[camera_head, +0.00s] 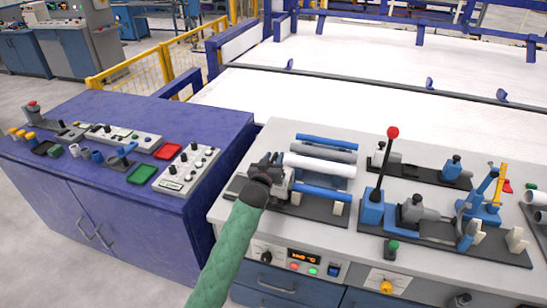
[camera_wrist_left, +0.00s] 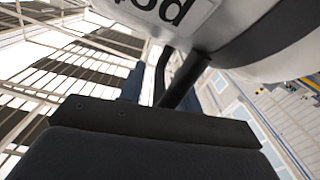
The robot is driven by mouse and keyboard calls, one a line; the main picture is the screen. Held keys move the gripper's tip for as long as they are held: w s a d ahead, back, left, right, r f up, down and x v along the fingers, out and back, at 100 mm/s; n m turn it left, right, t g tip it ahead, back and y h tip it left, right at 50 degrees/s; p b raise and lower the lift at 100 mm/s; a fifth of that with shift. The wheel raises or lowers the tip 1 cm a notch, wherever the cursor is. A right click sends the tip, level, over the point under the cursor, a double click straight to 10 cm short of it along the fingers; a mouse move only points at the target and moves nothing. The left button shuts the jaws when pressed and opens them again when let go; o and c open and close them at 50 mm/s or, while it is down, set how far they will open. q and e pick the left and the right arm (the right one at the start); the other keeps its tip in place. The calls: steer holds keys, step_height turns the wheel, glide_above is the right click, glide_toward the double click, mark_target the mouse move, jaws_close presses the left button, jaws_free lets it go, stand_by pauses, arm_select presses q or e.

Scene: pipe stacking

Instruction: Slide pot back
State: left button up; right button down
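My left arm, in a green sleeve, comes up from the bottom of the head view. Its dark gripper (camera_head: 268,163) is over the left end of the pipe rack on the grey bench. Its fingers are too small to tell whether they are open or shut. A grey control panel (camera_head: 187,168) with several dark knobs sits on the blue cabinet, left of the gripper and apart from it. I cannot make out for certain which control is the slide pot. The left wrist view shows a white rounded body (camera_wrist_left: 265,45) with upside-down lettering. My right gripper is out of view.
The pipe rack (camera_head: 322,208) holds blue, grey and white pipes. A tall red-knobbed lever (camera_head: 385,165) stands to its right. The blue cabinet (camera_head: 215,115) carries red and green trays. A gap separates the cabinet from the bench.

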arm_select(q)
steer(key=shift+c, duration=0.3)
jaws_close()
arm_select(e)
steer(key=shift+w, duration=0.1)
arm_select(q)
steer(key=w+a, duration=0.3)
steer(key=a, duration=0.6)
steer(key=shift+w+a, duration=0.2)
steer(key=shift+a, duration=0.2)
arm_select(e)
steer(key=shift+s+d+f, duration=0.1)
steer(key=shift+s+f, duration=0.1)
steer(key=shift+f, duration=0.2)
arm_select(q)
steer(key=shift+r, duration=0.1)
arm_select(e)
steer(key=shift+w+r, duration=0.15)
